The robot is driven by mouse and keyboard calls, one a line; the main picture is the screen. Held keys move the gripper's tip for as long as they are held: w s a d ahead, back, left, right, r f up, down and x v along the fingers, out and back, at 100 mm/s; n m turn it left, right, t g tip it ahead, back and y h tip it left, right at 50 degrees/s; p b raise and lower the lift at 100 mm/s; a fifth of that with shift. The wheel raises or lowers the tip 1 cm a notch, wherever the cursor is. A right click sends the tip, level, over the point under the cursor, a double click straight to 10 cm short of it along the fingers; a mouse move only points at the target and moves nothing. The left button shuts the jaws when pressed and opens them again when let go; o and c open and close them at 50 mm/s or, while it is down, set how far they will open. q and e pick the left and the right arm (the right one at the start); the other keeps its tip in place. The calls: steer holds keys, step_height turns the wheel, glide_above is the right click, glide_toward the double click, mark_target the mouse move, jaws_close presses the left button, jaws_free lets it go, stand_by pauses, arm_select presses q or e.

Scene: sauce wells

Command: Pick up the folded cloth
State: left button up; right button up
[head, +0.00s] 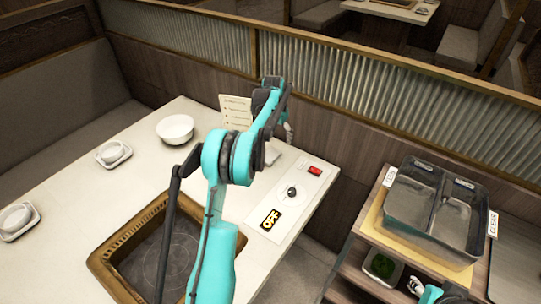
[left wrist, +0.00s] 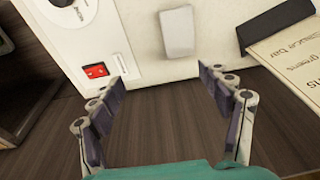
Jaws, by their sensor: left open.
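A small pale grey, rounded piece that looks like the folded cloth (left wrist: 178,33) lies on the white table near its edge in the left wrist view. My right gripper (head: 415,286) shows only in part at the lower right.
A menu card (head: 236,108) stands beside the cloth. The table also bears a white bowl (head: 175,129), small dishes (head: 114,153), a grill (head: 150,260) and a control panel with a red switch (head: 315,170). A cart with metal wells (head: 412,200) stands at right.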

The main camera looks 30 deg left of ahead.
arm_select(q)
glide_above(270, 155)
steer(key=shift+g, duration=0.3)
step_height(270, 155, down, 6)
steer(key=shift+s+d+f+p, duration=0.1)
steer(key=shift+d+p, duration=0.05)
steer(key=shift+p, duration=0.15)
step_height(270, 155, down, 3)
steer(key=shift+r+b, duration=0.1)
steer(key=shift+b, duration=0.4)
step_height(270, 155, down, 5)
steer(key=shift+f+b, duration=0.2)
steer(key=shift+b, duration=0.95)
steer(key=shift+r, duration=0.15)
steer(key=shift+c, duration=0.9)
steer(key=c, duration=1)
